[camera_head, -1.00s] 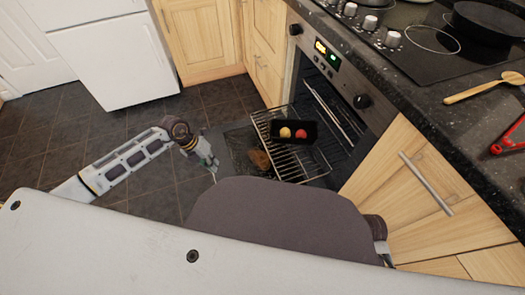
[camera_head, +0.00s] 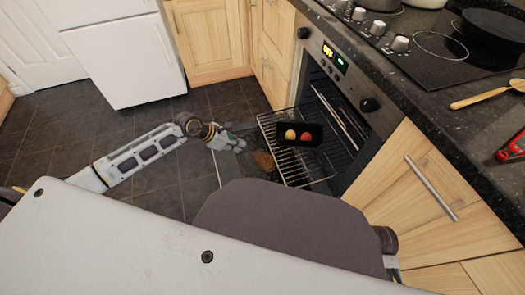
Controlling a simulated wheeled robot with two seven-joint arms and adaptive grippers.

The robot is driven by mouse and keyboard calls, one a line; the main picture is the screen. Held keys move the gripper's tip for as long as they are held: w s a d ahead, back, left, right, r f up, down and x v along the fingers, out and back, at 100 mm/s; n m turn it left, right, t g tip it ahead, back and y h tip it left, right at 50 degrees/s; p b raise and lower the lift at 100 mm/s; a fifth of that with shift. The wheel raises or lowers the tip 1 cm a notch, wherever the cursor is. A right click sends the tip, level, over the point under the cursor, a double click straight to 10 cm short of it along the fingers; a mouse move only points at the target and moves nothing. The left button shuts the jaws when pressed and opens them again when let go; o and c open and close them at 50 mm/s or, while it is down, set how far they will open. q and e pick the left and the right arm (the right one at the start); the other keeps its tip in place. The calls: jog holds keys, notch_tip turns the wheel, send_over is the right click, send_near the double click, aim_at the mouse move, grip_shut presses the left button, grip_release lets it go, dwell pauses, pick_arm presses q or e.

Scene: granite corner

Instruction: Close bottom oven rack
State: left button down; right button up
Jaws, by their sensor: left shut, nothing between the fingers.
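A wire oven rack (camera_head: 294,168) sticks out of the open oven (camera_head: 345,120) at the centre right. A black tray (camera_head: 314,131) on it holds a yellow round item (camera_head: 290,134) and a red round item (camera_head: 306,137). The oven door (camera_head: 232,170) is folded down below the rack. My left gripper (camera_head: 238,146) is shut and empty, just left of the rack's outer edge; a small gap seems to lie between them. My right gripper is out of view. My dark body part hides the near end of the door.
A granite counter (camera_head: 430,100) with hob, black pan (camera_head: 492,33), wooden spoon (camera_head: 488,94) and red-handled tool (camera_head: 510,146) runs along the right. Wooden cabinets (camera_head: 215,35) and a white fridge (camera_head: 120,55) stand behind. The tiled floor (camera_head: 70,135) at left is clear.

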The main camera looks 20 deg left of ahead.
pick_arm(q)
jog(key=shift+m, duration=0.6)
jog(key=shift+w+f, duration=0.1)
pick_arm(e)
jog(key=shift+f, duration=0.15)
pick_arm(q)
jog(key=w+d+r+b+x, duration=0.1)
jog(key=b+x, duration=0.4)
jog(key=x, duration=0.7)
jog(key=shift+w+d, duration=0.15)
jog(key=shift+d, duration=0.45)
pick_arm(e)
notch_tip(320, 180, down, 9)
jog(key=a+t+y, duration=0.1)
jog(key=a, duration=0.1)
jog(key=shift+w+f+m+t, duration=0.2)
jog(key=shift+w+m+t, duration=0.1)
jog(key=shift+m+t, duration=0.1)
pick_arm(q)
jog(key=shift+w+d, duration=0.1)
jog(key=shift+d, duration=0.05)
